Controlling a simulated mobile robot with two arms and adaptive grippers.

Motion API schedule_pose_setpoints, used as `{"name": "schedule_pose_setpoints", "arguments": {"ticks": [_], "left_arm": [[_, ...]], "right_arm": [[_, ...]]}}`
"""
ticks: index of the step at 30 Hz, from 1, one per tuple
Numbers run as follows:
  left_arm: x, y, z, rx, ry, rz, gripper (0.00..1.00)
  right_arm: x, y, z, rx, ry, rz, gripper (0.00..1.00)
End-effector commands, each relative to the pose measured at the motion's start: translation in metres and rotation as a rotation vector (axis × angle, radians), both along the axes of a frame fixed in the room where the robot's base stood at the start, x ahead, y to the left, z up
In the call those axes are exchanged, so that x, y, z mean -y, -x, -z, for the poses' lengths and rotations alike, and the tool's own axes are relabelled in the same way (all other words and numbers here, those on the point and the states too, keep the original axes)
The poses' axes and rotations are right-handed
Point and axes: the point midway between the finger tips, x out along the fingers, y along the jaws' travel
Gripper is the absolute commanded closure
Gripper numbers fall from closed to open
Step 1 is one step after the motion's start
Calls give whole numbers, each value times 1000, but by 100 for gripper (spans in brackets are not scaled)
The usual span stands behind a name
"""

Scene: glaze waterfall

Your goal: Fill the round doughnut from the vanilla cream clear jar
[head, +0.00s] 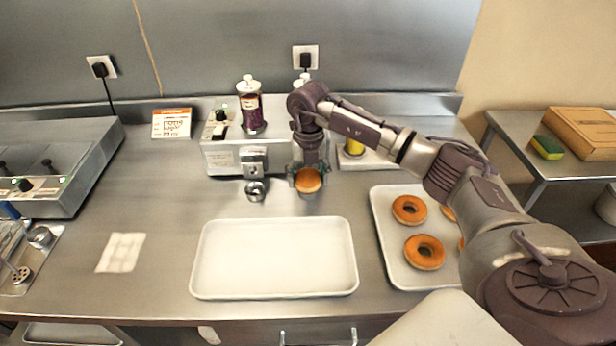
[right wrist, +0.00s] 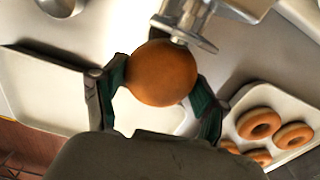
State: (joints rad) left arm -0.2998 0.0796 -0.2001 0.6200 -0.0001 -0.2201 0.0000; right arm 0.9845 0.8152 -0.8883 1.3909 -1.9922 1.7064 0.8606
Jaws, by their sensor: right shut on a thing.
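My right gripper (head: 308,182) is shut on the round doughnut (head: 309,180), a plain brown ball without a hole. It holds it in front of the filling machine (head: 222,157), above the counter. In the right wrist view the doughnut (right wrist: 162,73) sits between the green-padded fingers, with a metal nozzle (right wrist: 184,32) right at its upper edge. I cannot tell whether the nozzle enters it. A jar with dark purple filling (head: 250,113) stands on the machine. A second white lid (head: 304,77) shows behind my arm; its jar is hidden. My left gripper is out of view.
An empty white tray (head: 275,290) lies in the front middle. A second tray (head: 388,262) at right holds ring doughnuts, partly hidden by my arm. A white cloth (head: 121,252) lies at left. The counter between is clear.

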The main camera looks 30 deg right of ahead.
Motion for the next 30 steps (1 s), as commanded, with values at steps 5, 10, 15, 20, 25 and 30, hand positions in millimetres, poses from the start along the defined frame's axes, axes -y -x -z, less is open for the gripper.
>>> {"name": "schedule_pose_setpoints", "arguments": {"ticks": [5,10,15,20,25,30], "left_arm": [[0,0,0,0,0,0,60],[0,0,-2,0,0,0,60],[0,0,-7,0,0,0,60],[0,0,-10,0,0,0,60],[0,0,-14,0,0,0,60],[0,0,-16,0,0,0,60]], "right_arm": [[0,0,0,0,0,0,62],[-1,2,-1,0,0,-2,62],[-7,11,-1,0,0,-2,62],[-11,19,-1,0,0,-1,62],[-17,28,-1,1,0,-1,62],[-21,34,0,0,0,-1,62]]}}
